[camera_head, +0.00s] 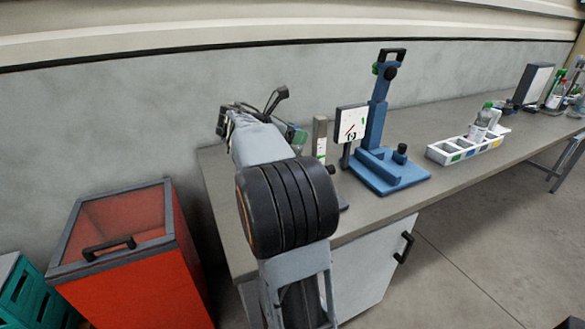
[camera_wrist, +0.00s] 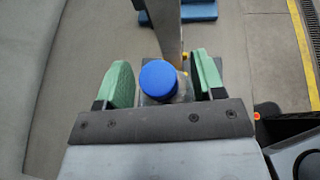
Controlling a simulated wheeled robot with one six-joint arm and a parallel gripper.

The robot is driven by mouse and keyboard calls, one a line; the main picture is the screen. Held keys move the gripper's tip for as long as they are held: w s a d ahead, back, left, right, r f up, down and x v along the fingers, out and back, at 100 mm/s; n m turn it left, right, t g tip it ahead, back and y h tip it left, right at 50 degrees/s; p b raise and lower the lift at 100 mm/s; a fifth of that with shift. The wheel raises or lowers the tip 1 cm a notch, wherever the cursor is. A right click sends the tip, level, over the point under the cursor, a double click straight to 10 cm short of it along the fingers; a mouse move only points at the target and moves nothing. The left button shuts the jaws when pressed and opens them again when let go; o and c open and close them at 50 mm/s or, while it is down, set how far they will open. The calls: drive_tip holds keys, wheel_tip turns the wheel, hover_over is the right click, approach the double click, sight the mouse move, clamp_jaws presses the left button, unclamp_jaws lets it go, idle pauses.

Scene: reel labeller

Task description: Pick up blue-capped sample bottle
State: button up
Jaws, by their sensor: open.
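The blue-capped sample bottle (camera_wrist: 158,79) is seen from above in the wrist view, mostly as its round blue cap. It stands at a grey post (camera_wrist: 166,30), on or over a grey plate. My gripper (camera_wrist: 165,72) is open, with one green finger on each side of the cap. The cap is nearer the left finger, with a wider gap on the right. In the head view my gripper (camera_head: 291,136) is over the near left end of the bench, partly hidden by my arm. I cannot make out the bottle there.
The grey post (camera_head: 320,138) stands just right of my gripper on the bench (camera_head: 440,110). A red bin (camera_head: 130,260) stands left.

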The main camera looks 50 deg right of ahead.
clamp_jaws()
idle(0.6)
